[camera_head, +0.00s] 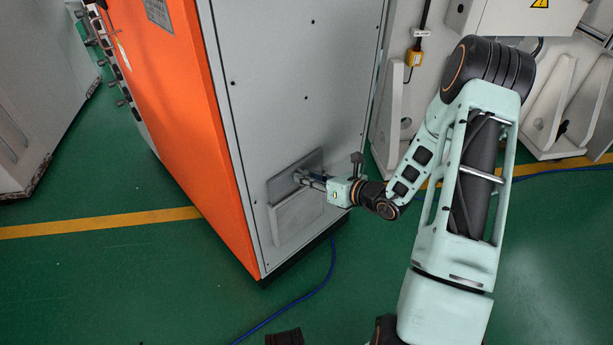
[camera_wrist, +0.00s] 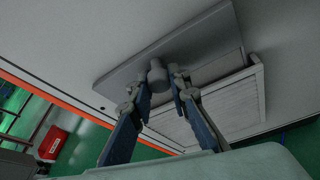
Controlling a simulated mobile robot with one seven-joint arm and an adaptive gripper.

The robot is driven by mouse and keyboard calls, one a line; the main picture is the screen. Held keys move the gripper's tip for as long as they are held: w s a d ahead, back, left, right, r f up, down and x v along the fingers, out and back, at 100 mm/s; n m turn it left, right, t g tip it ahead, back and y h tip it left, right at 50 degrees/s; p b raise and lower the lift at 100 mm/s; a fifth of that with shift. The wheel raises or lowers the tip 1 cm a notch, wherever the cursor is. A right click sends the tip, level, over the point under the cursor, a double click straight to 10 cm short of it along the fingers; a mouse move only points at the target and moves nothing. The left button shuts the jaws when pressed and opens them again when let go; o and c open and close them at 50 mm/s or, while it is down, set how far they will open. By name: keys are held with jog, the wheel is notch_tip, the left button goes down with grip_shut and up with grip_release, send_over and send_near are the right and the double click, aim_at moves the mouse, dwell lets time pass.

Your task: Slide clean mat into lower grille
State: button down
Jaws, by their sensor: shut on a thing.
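The mat is a thin, flat grey plate (camera_head: 283,187) with a round knob (camera_wrist: 156,76) on its face. In the wrist view the mat (camera_wrist: 203,38) lies tilted across the upper part of the lower grille (camera_wrist: 228,104), a pale frame with slats. In the head view the grille (camera_head: 300,221) is low on the cabinet's grey side, just below the mat. My gripper (camera_head: 301,179) is shut on the mat by its knob; the fingers (camera_wrist: 160,84) stand on either side of it. I cannot tell how far the mat sits inside the frame.
The cabinet (camera_head: 285,80) has an orange front (camera_head: 175,90) and a flat grey side. A blue cable (camera_head: 315,291) runs over the green floor near its base. White machine frames (camera_head: 555,105) stand at the right. Green floor (camera_head: 110,270) is open at the left.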

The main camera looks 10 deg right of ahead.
aim_at(297, 187)
jog(key=shift+f+b, duration=1.9)
jog(key=shift+f, duration=0.9)
jog(key=c, duration=1.7)
grip_release()
jog(key=shift+c, duration=0.2)
